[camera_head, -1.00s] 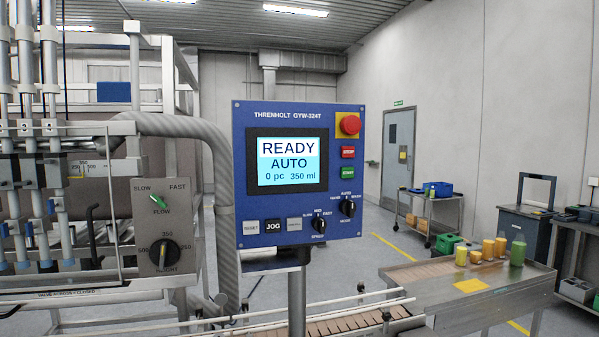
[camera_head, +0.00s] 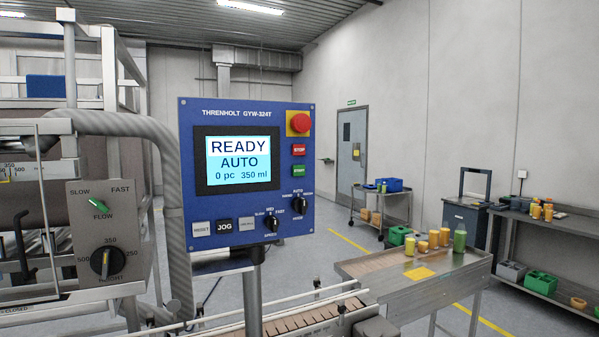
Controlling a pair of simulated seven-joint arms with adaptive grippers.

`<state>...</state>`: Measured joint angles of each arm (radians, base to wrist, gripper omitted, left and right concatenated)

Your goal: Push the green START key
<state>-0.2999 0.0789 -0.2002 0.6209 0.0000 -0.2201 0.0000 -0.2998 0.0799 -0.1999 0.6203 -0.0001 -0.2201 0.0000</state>
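The green START key (camera_head: 299,171) is on the right side of the blue control panel (camera_head: 225,116), below the red STOP key (camera_head: 299,150) and the red emergency button on its yellow base (camera_head: 299,123). The panel screen (camera_head: 239,161) reads READY, AUTO, 0 pc, 350 ml. Below it are RESET, JOG and a third grey key, with two black selector knobs at the lower right. Neither of my grippers is in view.
The panel stands on a grey post (camera_head: 252,300) in front of a conveyor (camera_head: 300,322). At left is a plate with FLOW and HEIGHT knobs (camera_head: 104,235). A metal table (camera_head: 400,285) with several jars stands at right. The space directly before the panel looks clear.

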